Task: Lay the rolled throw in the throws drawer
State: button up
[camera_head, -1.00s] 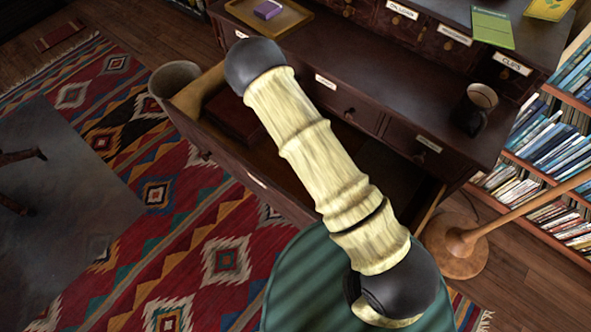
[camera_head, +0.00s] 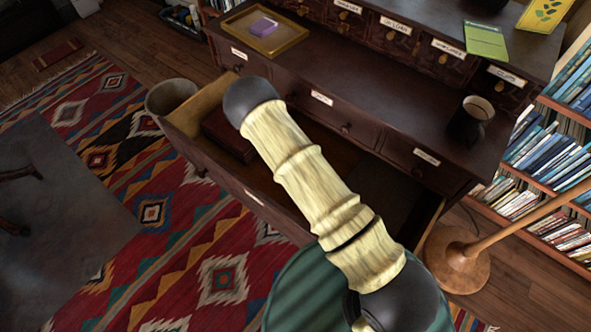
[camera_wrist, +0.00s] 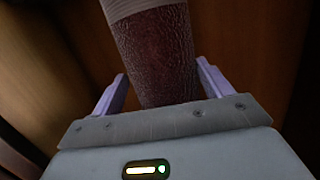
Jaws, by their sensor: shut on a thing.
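The rolled throw (camera_wrist: 158,60) is dark reddish brown and wrinkled, with a pale band at its top edge in the wrist view. My gripper (camera_wrist: 162,80) is shut on it, one lilac finger on each side. Brown wooden surfaces lie behind it. In the head view, an open drawer (camera_head: 228,178) juts from the front of the dark wooden desk, with a white label on its front. My arm crosses over this drawer; my gripper and the throw cannot be made out there. Whether the throw touches the drawer floor cannot be told.
A dark red flat object (camera_head: 228,137) lies in the drawer's left end. The desk top (camera_head: 375,85) holds a tray (camera_head: 295,37), a mug (camera_head: 470,120) and a green card (camera_head: 486,40). A round bin (camera_head: 170,97) stands left, a wooden stand (camera_head: 457,262) right.

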jog(key=shift+f+b, duration=0.4)
jog(key=shift+f, duration=1.45)
jog(key=shift+f, duration=0.1)
jog(key=o, duration=1.3)
jog(key=p+v, duration=0.2)
jog(key=v, duration=1)
jog(key=shift+s+p, duration=0.1)
jog(key=shift+p, duration=0.2)
